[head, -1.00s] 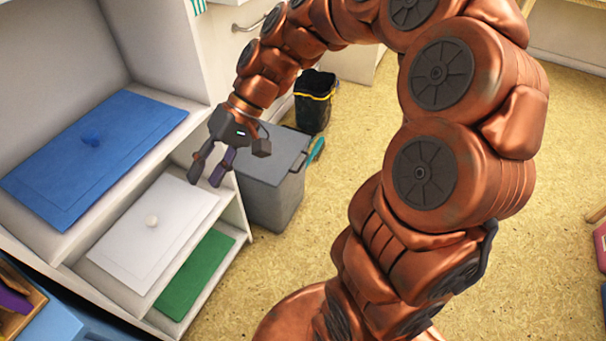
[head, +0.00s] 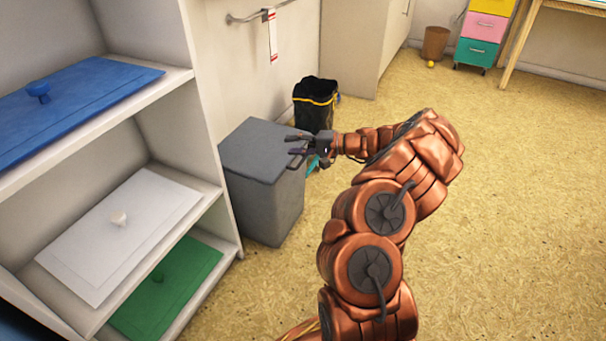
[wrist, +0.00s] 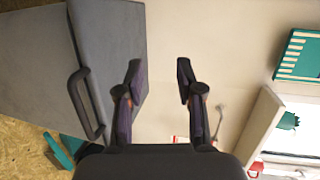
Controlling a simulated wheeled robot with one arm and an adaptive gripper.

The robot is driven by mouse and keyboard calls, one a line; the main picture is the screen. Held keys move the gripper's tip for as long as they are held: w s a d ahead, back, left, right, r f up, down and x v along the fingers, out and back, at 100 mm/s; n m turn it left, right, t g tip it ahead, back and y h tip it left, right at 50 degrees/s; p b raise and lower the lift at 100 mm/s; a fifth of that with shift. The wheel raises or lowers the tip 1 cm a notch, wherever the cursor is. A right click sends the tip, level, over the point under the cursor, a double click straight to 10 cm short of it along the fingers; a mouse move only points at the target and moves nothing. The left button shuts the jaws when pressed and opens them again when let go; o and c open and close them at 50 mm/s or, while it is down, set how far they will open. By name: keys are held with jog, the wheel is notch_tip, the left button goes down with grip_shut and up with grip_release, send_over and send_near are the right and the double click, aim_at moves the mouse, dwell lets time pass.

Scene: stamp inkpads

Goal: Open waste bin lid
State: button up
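The grey waste bin (head: 262,197) stands on the floor beside the white shelf unit. Its flat grey lid (head: 262,140) is shut. A dark handle at the lid's front edge shows in the wrist view (wrist: 84,104). My gripper (head: 294,145) is at the right edge of the lid, by the handle side. In the wrist view my gripper (wrist: 160,75) has its two fingers apart with nothing between them. The handle lies left of the left finger, outside the gap. Whether a finger touches the bin I cannot tell.
A black bin with a yellow band (head: 315,103) stands behind the grey bin. A teal object (head: 313,163) is beside the grey bin's right side. The shelf (head: 205,215) borders it on the left. Open floor (head: 510,200) lies to the right.

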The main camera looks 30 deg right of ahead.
aim_at(303, 158)
jog(key=s+d+f+m+t+h+b, duration=0.2)
jog(key=d+f+h+b, duration=0.1)
jog(key=d+f, duration=0.65)
jog(key=shift+f+b+x, duration=0.2)
jog(key=shift+b+x, duration=1.1)
jog(key=shift+x, duration=2.6)
jog(key=shift+s, duration=0.1)
grip_shut()
